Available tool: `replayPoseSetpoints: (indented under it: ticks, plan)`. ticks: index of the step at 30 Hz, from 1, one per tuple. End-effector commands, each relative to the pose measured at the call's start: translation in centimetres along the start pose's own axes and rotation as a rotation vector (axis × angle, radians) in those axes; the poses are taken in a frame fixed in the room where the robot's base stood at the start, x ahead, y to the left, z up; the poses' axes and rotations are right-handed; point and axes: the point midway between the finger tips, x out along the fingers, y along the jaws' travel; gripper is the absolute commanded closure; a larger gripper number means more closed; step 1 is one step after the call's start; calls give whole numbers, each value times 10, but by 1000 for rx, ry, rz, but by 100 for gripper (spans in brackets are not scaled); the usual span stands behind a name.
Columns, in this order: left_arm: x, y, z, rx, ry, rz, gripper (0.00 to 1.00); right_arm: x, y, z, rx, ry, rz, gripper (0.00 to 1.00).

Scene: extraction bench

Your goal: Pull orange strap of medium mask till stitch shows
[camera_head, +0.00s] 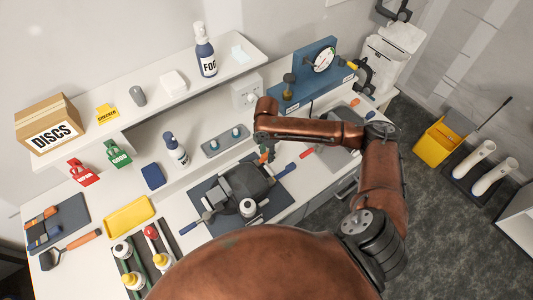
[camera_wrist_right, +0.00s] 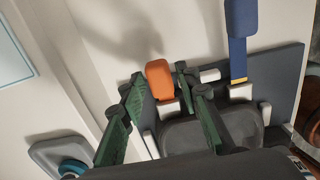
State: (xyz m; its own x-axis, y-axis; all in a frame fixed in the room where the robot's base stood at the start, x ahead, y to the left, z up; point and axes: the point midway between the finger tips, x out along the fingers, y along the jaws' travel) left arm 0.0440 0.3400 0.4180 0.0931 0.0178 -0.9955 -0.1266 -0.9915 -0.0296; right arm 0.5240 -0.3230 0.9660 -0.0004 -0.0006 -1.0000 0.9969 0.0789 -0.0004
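A dark grey mask (camera_head: 243,185) lies on a dark mat in the head view; its grey body (camera_wrist_right: 240,122) shows in part in the wrist view. An orange strap tab (camera_head: 263,157) stands at the mask's far edge and shows clearly in the wrist view (camera_wrist_right: 160,79). A blue strap tab (camera_head: 285,170) is to its right. My right gripper (camera_head: 268,148) is at the orange tab. Its green fingers (camera_wrist_right: 160,72) are apart, one on each side of the tab; firm contact is not visible. I cannot see a stitch. My left gripper is out of view.
A blue gauge stand (camera_head: 305,78) is behind. A red-handled item (camera_head: 306,153) lies to the right. A yellow tray (camera_head: 129,215) and bottles occupy the left bench.

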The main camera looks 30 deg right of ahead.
Motion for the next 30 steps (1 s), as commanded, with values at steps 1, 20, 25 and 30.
replayPoseSetpoints:
  ticks: [1, 20, 25, 30]
  plan:
    - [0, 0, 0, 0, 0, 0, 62, 0, 0, 0, 0, 0, 0, 75]
    - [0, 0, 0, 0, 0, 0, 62, 0, 0, 0, 0, 0, 0, 100]
    - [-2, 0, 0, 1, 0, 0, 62, -1, 0, 3, 2, -1, -1, 100]
    - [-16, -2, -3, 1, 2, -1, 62, -4, 0, 32, 6, -2, -1, 100]
